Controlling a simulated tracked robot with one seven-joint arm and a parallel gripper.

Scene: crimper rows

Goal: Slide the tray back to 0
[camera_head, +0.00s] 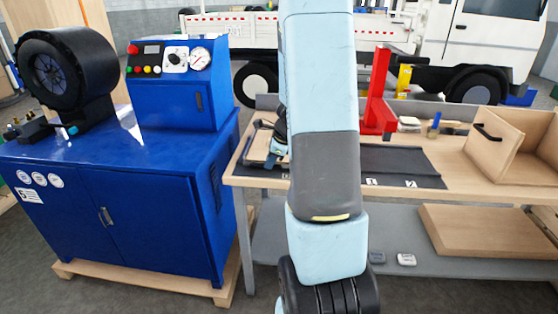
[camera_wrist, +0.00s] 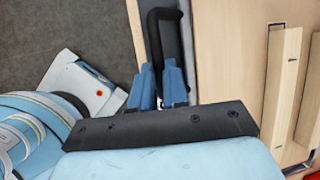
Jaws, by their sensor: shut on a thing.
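My gripper (camera_head: 278,148) is at the left end of the bench in the head view, partly hidden by my arm. In the wrist view its blue fingers (camera_wrist: 158,88) are closed on a black U-shaped handle (camera_wrist: 165,14). In the head view a pale wooden piece with a dark frame, apparently the tray (camera_head: 257,148), lies beside the gripper. A dark mat (camera_head: 400,160) runs to the right along the bench, with white marks 1 and 2 near its front edge. My arm covers the middle of the mat, and I cannot read a 0.
The wooden bench (camera_head: 470,188) also holds a red stand (camera_head: 379,95) and an open wooden box (camera_head: 515,145) with a black handle at right. A blue machine cabinet (camera_head: 140,215) stands close at left. A wooden board (camera_head: 480,232) lies on the lower shelf.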

